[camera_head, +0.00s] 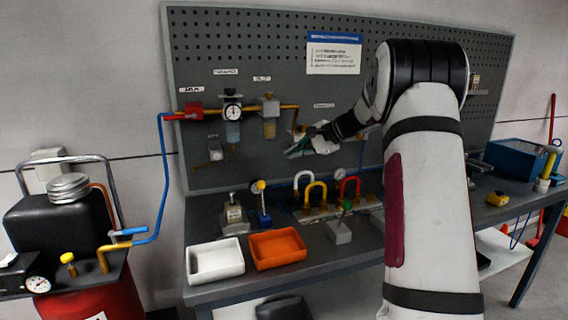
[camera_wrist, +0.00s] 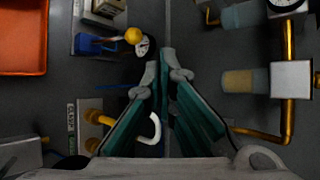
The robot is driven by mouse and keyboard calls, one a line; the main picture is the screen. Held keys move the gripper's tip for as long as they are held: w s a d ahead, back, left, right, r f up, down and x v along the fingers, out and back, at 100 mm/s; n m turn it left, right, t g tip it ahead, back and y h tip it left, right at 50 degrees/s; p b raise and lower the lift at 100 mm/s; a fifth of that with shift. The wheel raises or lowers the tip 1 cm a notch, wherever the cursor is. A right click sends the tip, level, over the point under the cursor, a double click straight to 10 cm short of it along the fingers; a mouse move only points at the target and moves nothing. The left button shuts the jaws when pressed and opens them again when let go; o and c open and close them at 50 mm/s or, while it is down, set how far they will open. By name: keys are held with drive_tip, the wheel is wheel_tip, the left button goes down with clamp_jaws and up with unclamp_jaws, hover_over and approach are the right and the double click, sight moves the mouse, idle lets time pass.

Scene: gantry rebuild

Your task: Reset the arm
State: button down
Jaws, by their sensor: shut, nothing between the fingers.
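My arm (camera_head: 428,180) reaches in from the right and bends toward the pegboard (camera_head: 270,50). My gripper (camera_head: 300,150) is in the air in front of the pegboard, above the workbench (camera_head: 330,252). In the wrist view its two green-sided fingers (camera_wrist: 163,75) come together at the tips, with nothing between them. The gripper is apart from the pipe fittings and the coloured shackles.
A white tray (camera_head: 215,262) and an orange tray (camera_head: 278,248) sit at the bench's front left. Gauge and pipe fittings (camera_head: 232,112) hang on the pegboard. Padlock shackles (camera_head: 316,192) stand mid-bench. A blue box (camera_head: 520,160) is at right, a compressor (camera_head: 65,220) at left.

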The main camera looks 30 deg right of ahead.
drive_tip(key=shift+v, duration=0.9)
drive_tip(key=shift+w+r, duration=0.1)
drive_tip(key=shift+r, duration=0.05)
drive_tip(key=s+a+r+n+g, duration=0.1)
drive_tip(key=s+a+n+g, duration=0.15)
drive_tip(key=s+a, duration=0.5)
drive_tip(key=s+a+r+n+g+h, duration=0.15)
drive_tip(key=s+a+n, duration=0.25)
drive_tip(key=a, duration=0.6)
drive_tip(key=s+a+r+n+g+y, duration=0.1)
drive_tip(key=s+a+r+n, duration=0.15)
drive_tip(key=s+a, duration=0.4)
drive_tip(key=s+a+f+n+h, duration=0.2)
drive_tip(key=s+a+f+n, duration=0.1)
drive_tip(key=s, duration=0.7)
drive_tip(key=s+a+f+n+g+h, duration=0.1)
drive_tip(key=s+a+f+n, duration=0.3)
drive_tip(key=s, duration=0.7)
drive_tip(key=shift+s+f+n+h, duration=0.25)
drive_tip(key=shift+f+n+h, duration=0.3)
drive_tip(key=shift+n, duration=0.45)
drive_tip(key=shift+r, duration=0.1)
